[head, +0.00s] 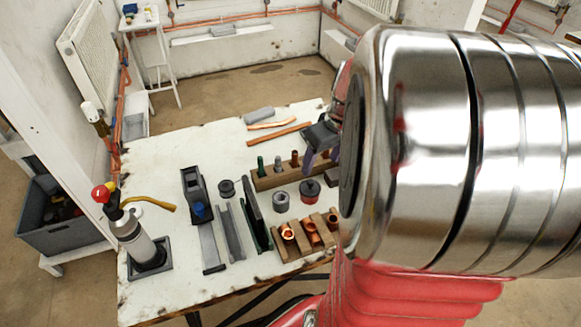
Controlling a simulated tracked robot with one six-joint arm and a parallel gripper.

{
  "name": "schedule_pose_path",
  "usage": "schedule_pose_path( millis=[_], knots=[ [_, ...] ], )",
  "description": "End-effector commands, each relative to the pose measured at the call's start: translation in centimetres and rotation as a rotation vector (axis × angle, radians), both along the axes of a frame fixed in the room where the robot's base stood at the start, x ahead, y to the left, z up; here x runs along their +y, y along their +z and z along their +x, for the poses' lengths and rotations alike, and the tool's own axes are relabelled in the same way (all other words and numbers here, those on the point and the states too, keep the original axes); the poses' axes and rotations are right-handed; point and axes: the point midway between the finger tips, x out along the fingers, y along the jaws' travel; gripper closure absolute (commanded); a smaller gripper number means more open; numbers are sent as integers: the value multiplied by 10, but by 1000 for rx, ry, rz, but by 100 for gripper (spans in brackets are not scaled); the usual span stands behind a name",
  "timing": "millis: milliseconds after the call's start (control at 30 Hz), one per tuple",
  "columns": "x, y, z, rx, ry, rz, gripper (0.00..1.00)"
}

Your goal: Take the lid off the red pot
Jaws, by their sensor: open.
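The red pot (310,195) is small and stands on the white workbench right of the middle, near a wooden block. Its dark lid (310,186) is on top and covers the opening. My gripper (320,162) is above and behind the pot in the picture, apart from it, with its purplish fingers pointing down and open. Nothing shows between the fingers. My large shiny arm link hides part of the gripper's wrist and the bench's right side.
A wooden block with upright pegs (268,181) stands just behind the pot. A slotted wooden rack with copper fittings (285,247) lies in front. A grey tin (280,203) is left of the pot. A torch bottle (146,250) stands far left. The bench's left back is clear.

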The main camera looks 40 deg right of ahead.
Motion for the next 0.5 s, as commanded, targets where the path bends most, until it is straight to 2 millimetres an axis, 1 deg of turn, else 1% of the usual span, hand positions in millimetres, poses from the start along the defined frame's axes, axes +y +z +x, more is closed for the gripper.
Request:
schedule_pose_path(
  millis=[300, 500],
  knots=[
    [0, -46, 12, 3, 2, 2, 38],
    [-1, -69, 19, 2, -1, 1, 38]
  ],
)
